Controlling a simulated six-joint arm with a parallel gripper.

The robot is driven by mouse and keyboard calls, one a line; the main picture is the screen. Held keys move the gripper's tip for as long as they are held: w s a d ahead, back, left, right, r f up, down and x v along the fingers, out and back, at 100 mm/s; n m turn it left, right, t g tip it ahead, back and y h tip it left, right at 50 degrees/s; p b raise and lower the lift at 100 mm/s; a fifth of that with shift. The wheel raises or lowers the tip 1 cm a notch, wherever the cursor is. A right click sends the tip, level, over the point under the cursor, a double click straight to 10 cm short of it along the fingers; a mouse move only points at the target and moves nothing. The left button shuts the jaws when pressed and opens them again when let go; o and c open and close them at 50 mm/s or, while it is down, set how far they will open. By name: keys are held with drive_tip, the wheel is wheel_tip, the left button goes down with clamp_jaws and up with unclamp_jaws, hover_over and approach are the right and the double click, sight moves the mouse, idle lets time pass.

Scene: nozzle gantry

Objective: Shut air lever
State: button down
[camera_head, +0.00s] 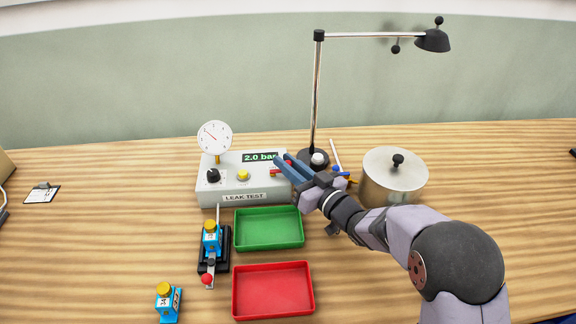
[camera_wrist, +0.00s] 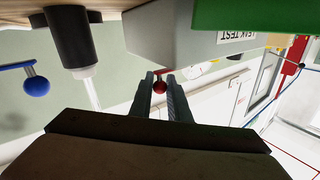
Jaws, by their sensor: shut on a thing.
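The leak tester (camera_head: 246,185) is a grey box with a round gauge (camera_head: 215,137), a display reading "2.0 bar", a black knob and a yellow button. My gripper (camera_head: 283,161) is at the box's right end and partly covers the display. In the wrist view, my gripper's fingers (camera_wrist: 160,84) are on either side of a small red ball knob (camera_wrist: 159,87), which I take to be the air lever's end. The fingers are shut on it. The lever's arm is mostly hidden. The tester's grey side (camera_wrist: 170,35) shows just above, upside down.
A green tray (camera_head: 238,245) and a red tray (camera_head: 236,300) lie in front. A blue valve (camera_head: 210,238) sits in a clamp, another (camera_head: 166,303) stands nearer. A lamp post (camera_head: 316,95) and a lidded pot (camera_head: 394,190) stand close to my arm.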

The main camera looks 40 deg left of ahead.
drive_tip(key=shift+r+g, duration=0.1)
drive_tip(key=shift+g, duration=0.2)
drive_tip(key=c, duration=1.7)
unclamp_jaws()
drive_tip(key=shift+d, duration=0.45)
drive_tip(key=shift+s+d+b, duration=0.2)
drive_tip(key=shift+d+b, duration=0.05)
drive_tip(key=shift+d, duration=0.8)
drive_tip(key=shift+s+d+b, duration=0.25)
drive_tip(key=shift+d, duration=0.75)
drive_tip(key=shift+s+d+b, duration=0.2)
drive_tip(key=shift+d+b, duration=0.05)
drive_tip(key=shift+d, duration=0.8)
drive_tip(key=shift+w, duration=0.1)
